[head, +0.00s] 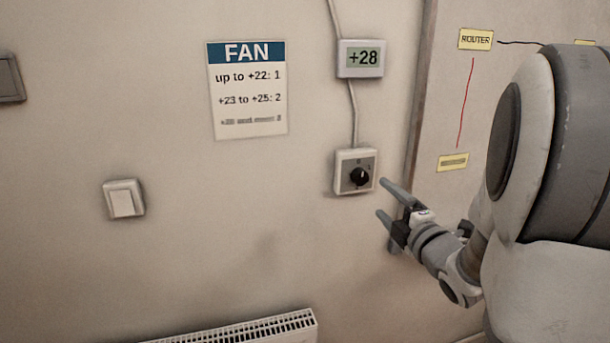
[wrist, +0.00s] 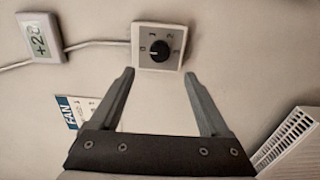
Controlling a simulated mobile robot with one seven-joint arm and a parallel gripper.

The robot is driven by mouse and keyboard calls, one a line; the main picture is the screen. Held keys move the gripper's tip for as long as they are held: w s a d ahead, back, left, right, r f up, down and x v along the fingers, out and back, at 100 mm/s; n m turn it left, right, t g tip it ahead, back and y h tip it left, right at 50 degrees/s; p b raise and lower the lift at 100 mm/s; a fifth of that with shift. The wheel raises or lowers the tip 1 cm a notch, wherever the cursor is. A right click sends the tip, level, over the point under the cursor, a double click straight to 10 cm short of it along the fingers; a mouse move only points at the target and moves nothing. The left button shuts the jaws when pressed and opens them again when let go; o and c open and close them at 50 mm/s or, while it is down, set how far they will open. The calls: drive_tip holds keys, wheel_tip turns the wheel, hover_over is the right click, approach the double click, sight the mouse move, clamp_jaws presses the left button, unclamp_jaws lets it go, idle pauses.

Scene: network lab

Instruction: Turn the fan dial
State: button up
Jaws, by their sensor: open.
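The fan dial is a black round knob (head: 359,176) on a pale square wall box (head: 342,183). A display (head: 361,58) above the box reads +28. A FAN sign (head: 247,92) gives "up to +22: 1" and "+23 to +25: 2"; its last line is faint. My gripper (head: 381,198) is open and empty, to the right of and slightly below the dial, apart from it. Its fingers (wrist: 160,82) point toward the box.
A white wall switch (head: 123,199) is at left. A radiator (head: 245,328) is low on the wall. A cable links display and dial box. A board with a ROUTER label (head: 476,39) is at right. The wall around the dial is clear.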

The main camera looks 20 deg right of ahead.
sight(362, 179)
drive_tip(key=w, duration=1)
drive_tip(key=shift+a+p, duration=0.15)
drive_tip(key=shift+p, duration=0.25)
clamp_jaws()
